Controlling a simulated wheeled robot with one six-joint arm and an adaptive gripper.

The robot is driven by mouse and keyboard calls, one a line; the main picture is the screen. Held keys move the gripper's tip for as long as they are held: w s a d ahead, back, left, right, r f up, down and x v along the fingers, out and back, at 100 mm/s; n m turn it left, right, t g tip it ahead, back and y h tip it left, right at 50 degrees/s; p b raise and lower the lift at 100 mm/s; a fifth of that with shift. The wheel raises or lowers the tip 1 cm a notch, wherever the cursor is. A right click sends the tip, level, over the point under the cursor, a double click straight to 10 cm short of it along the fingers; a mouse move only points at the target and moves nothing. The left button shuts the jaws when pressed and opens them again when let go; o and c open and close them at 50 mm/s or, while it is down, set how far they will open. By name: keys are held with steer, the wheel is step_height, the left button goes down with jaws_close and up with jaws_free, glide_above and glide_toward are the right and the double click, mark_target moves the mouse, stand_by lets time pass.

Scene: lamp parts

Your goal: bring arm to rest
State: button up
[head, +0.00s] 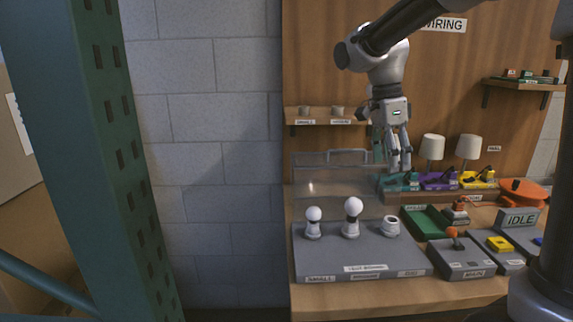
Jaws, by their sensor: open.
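My gripper (398,150) points down in the head view, above the back part of the workbench. Its fingers are apart and I see nothing between them. Below and to the left, a grey tray (355,262) holds two white bulbs, a smaller one (313,222) and a larger one (353,216), both upright. A white empty-looking socket (390,226) stands to their right. My arm reaches in from the upper right.
A clear lidded box (325,185) stands behind the tray. Teal, purple and yellow parts (438,181), two lamp shades (432,147), a green tray (424,222), an orange item (524,190) and an IDLE sign (518,219) crowd the right. A shelf (325,122) is behind.

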steer(key=s+d+n+t+y, duration=0.1)
steer(key=s+d+n, duration=0.3)
steer(key=s+n, duration=0.4)
steer(key=s+d+f+n+t, duration=0.1)
steer(key=s+d+n+t, duration=0.3)
steer(key=s+n, duration=0.5)
steer(key=s+d, duration=0.1)
steer(key=s, duration=0.2)
steer(key=shift+s+d+f+y, duration=0.15)
steer(key=shift+s+y, duration=0.25)
